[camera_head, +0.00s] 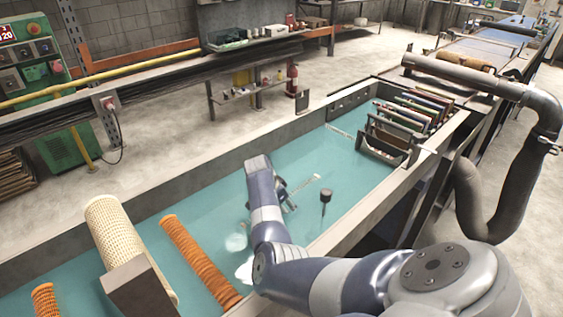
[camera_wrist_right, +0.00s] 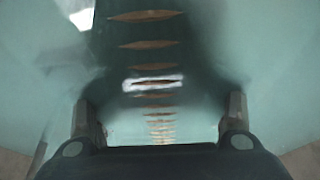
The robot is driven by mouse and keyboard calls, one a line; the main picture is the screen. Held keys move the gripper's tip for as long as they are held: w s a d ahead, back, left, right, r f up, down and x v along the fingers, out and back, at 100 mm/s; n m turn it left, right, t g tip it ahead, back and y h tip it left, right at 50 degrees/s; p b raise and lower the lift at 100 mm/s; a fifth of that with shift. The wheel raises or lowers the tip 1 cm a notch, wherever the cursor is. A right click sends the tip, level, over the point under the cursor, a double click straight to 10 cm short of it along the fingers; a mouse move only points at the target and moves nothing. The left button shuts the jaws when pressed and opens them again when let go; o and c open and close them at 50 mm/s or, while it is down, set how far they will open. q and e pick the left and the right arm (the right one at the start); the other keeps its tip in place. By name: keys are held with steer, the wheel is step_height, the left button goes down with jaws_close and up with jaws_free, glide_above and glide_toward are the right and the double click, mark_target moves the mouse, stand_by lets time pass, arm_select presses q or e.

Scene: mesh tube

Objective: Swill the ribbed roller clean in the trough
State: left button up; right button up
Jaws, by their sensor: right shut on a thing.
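The trough (camera_head: 200,175) is long and filled with teal water. My right arm reaches into it, and my right gripper (camera_head: 285,194) is low at the water, partly hidden by its wrist. In the right wrist view its two fingers (camera_wrist_right: 160,117) stand either side of a ribbed roller (camera_wrist_right: 152,83). Only thin brown slivers of its ribs show through the teal water, in a row running away from the camera; the rest is hidden. In the head view I cannot make out this roller. My left gripper is out of view.
Orange ribbed rollers (camera_head: 200,262) and a cream mesh roller (camera_head: 118,235) lie at the near left. A dark knobbed rod (camera_head: 326,194) stands right of my gripper. A rack of coloured panels (camera_head: 415,115) fills the far end. A thick pipe (camera_head: 480,85) borders the right.

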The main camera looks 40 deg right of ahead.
steer(key=shift+w+r, duration=0.1)
steer(key=shift+r, duration=0.05)
step_height(320, 180, up, 26)
steer(key=p, duration=2)
stand_by(0.3)
steer(key=shift+d, duration=0.1)
stand_by(0.4)
